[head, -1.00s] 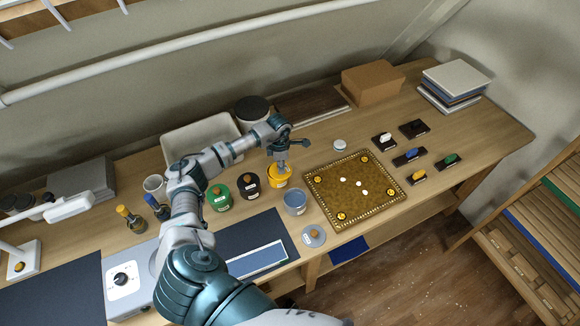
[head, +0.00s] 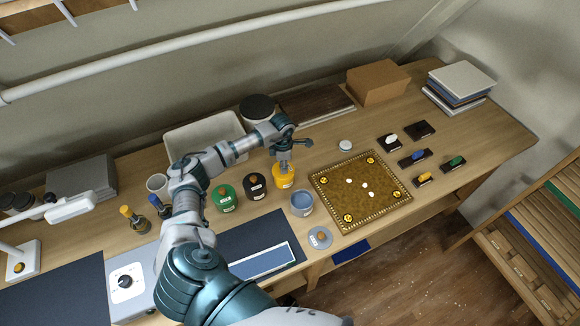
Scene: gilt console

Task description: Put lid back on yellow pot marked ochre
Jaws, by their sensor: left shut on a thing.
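The yellow pot (head: 284,182) stands on the bench in the row of pots, with a pale label on its front. My left gripper (head: 284,164) points down directly over it, shut on the yellow lid by its knob. The fingers hide most of the lid and knob. The lid is at the pot's mouth; I cannot tell whether it is fully seated or slightly above the rim. My right gripper is not in view.
A black pot (head: 256,190) and a green pot (head: 226,202) stand close on the left. An open blue pot (head: 301,203) is in front, its loose lid (head: 320,238) nearer the bench edge.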

